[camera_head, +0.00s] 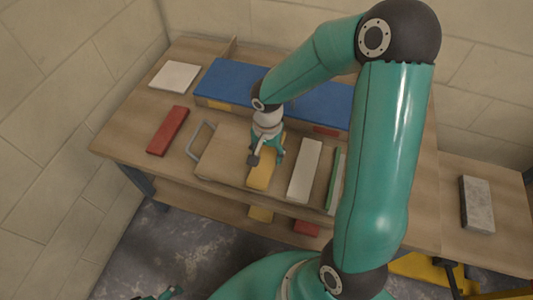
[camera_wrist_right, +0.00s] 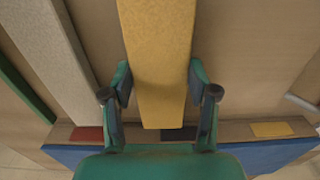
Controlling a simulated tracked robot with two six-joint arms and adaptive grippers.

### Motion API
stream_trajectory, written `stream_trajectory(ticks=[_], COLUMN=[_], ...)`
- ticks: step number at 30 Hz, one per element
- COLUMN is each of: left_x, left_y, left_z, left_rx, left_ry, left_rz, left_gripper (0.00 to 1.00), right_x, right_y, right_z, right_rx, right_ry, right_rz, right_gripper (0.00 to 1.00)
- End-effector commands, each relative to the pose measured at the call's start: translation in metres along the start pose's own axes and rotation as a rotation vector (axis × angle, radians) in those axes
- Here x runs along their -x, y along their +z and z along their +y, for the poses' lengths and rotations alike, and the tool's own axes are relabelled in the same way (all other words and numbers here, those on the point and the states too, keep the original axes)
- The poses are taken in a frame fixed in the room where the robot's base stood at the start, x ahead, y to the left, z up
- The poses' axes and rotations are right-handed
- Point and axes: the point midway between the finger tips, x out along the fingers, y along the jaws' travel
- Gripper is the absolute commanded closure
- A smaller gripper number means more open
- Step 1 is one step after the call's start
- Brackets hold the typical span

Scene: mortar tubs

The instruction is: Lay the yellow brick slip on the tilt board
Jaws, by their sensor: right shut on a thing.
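The yellow brick slip (camera_head: 261,176) is a long flat bar over the wooden board (camera_head: 221,158) on the bench. My right gripper (camera_head: 266,157) is shut on it, and in the right wrist view its fingers (camera_wrist_right: 160,95) flank the yellow slip (camera_wrist_right: 158,50). Whether the slip touches the board or hangs just above it, I cannot tell. The board has a grey handle (camera_head: 198,138) at its left. A pale slip (camera_head: 304,170) lies to the right of the yellow one. A small part of my left gripper (camera_head: 160,294) shows at the bottom edge; its jaws are unclear.
A long blue-topped box (camera_head: 235,80) with coloured front patches stands behind. A red slip (camera_head: 168,131) and a white tile (camera_head: 175,76) lie at left. A green-edged strip (camera_head: 335,178) is beside my right arm. A grey block (camera_head: 477,204) lies on the right table.

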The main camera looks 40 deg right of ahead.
Motion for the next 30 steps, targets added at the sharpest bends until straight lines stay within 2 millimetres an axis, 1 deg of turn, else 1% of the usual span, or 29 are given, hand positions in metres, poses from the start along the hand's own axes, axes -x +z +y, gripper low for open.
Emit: stream_trajectory(ticks=[9,10,12,15,25,28,30], left_x=[-0.007,-0.006,-0.006,-0.006,-0.005,-0.005,-0.005], left_y=[0.000,0.000,0.000,0.000,0.000,0.000,0.000], left_z=[-0.003,-0.002,-0.002,-0.002,-0.002,-0.002,-0.002], left_rx=[0.000,0.000,0.000,0.000,0.000,0.000,0.000], left_ry=[0.000,0.000,0.000,0.000,0.000,0.000,0.000], left_rz=[0.000,0.000,0.000,0.000,0.000,0.000,0.000], left_gripper=[0.11,0.11,0.11,0.11,0.11,0.11,0.11], right_x=[-0.006,-0.005,-0.005,-0.005,-0.005,0.001,0.008], right_y=[0.000,0.000,0.000,0.000,0.000,-0.001,-0.001], right_z=[-0.001,-0.001,-0.001,-0.001,0.000,-0.001,-0.001], right_rx=[0.000,0.000,0.000,0.001,0.001,0.000,0.001], right_ry=[-0.001,-0.001,-0.001,-0.001,0.000,-0.001,-0.002], right_rz=[0.001,0.001,0.001,0.001,0.000,0.002,0.004], right_gripper=[0.95,0.38,0.26,0.12,0.12,0.12,0.12])
